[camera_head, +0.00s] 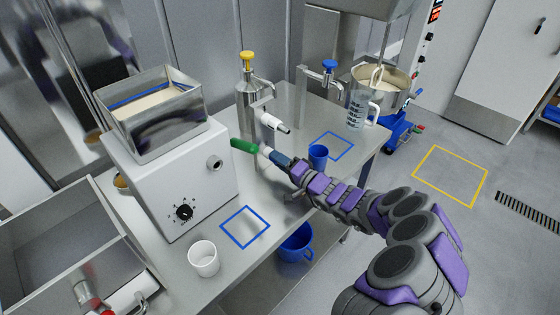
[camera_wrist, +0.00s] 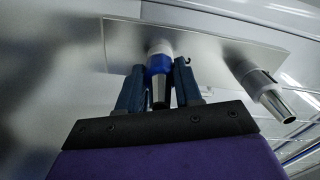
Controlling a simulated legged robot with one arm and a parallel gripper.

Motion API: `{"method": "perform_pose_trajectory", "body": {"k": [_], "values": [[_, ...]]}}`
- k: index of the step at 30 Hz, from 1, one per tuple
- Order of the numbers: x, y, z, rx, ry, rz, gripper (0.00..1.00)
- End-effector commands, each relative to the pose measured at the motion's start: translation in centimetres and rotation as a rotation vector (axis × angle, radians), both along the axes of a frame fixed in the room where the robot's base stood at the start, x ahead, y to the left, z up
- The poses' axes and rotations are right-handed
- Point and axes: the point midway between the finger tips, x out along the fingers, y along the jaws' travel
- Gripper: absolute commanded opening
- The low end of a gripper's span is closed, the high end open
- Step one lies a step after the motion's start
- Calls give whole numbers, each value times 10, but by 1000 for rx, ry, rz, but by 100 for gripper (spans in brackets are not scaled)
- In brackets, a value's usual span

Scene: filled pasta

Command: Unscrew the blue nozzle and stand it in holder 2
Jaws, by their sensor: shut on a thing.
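In the wrist view, the blue nozzle (camera_wrist: 160,66) has a white top, a blue band and a metal tip. My gripper (camera_wrist: 158,72) has one finger on each side of it and is shut on it. A steel plate (camera_wrist: 215,54) is behind the nozzle; I cannot tell whether the two are joined. In the head view, my gripper (camera_head: 279,159) is above the table beside a white and a green piece (camera_head: 243,146). The blue band is hidden there. I cannot tell which thing is holder 2.
A white nozzle with a metal tip (camera_head: 275,124) is close by. A blue cup (camera_head: 318,156) stands right of my gripper, near a tap with a blue knob (camera_head: 329,67). A white machine (camera_head: 180,185) is at left. The blue-outlined square (camera_head: 245,227) on the table is empty.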

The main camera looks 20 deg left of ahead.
Motion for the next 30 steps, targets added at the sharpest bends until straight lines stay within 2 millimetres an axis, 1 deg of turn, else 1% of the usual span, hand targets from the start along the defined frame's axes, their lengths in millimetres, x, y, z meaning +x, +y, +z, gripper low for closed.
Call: {"method": "perform_pose_trajectory", "body": {"k": [11, 12, 21, 26, 30], "values": [[0, 3, 1, 1, -2, 1, 0], [0, 3, 1, 1, -2, 1, 35], [0, 2, 0, 0, -1, 0, 64], [1, 1, 1, 1, 0, 0, 64], [1, 1, 1, 1, 0, 0, 77]]}}
